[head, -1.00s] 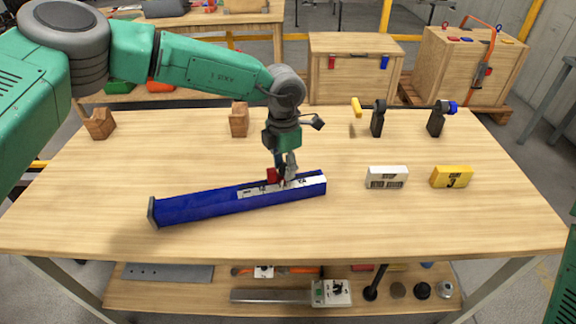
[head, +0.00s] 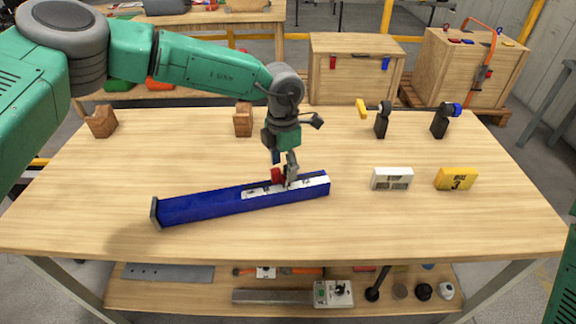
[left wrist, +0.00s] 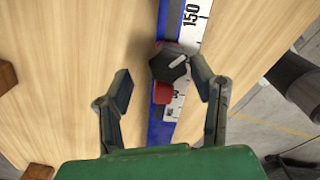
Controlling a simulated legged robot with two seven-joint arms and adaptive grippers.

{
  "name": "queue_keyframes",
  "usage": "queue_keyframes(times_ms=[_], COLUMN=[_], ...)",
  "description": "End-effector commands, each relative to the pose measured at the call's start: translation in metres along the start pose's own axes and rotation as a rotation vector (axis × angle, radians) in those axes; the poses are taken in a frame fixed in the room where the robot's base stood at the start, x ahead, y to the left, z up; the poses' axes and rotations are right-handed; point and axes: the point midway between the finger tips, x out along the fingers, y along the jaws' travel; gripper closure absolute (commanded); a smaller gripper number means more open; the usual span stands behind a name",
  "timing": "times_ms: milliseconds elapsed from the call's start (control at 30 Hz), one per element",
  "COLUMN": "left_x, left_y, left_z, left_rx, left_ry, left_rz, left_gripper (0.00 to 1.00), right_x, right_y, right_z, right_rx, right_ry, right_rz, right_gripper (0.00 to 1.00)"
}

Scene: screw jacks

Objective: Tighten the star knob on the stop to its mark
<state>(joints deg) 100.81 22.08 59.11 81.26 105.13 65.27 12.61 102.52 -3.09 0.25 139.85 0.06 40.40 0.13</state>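A long blue rail (head: 215,205) with a white scale strip (head: 315,181) lies on the workbench, with an end plate at its left end. A red stop (head: 277,176) sits on the rail; it also shows in the left wrist view (left wrist: 162,93). A dark knob with a white line on top (left wrist: 169,66) is on the stop in the left wrist view. My left gripper (head: 287,178) is over the rail at the stop. In the left wrist view its two fingers (left wrist: 163,88) are apart, one on each side of the stop and knob, apparently touching neither. My right gripper does not show.
A white block (head: 392,179) and a yellow block (head: 456,179) lie right of the rail. Two black stands with a yellow handle (head: 361,108) and a blue knob (head: 456,109) stand behind them. Wooden blocks (head: 243,120) stand at the back. The bench front is clear.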

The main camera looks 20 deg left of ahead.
Motion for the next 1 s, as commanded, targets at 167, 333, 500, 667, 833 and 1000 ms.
queue_keyframes(times_ms=[167,333,500,667,833,1000], left_x=[0.0,0.0,0.0,-0.007,-0.034,-0.072], left_y=[-0.002,-0.004,-0.004,-0.002,-0.001,-0.004], left_z=[0.002,0.004,0.003,0.003,0.003,0.006], left_rx=[0.0,0.0,0.0,-0.001,0.001,0.001], left_ry=[0.004,0.006,0.005,0.002,0.0,0.002], left_rz=[0.003,0.005,0.005,0.004,0.005,0.006], left_gripper=[0.49,0.49,0.49,0.49,0.49,0.49], right_x=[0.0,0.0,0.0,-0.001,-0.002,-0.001], right_y=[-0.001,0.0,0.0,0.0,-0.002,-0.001], right_z=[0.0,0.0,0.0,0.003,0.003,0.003], right_rx=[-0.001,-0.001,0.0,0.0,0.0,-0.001], right_ry=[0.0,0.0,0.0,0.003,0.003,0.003], right_rz=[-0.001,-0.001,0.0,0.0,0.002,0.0], right_gripper=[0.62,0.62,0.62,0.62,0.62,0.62])
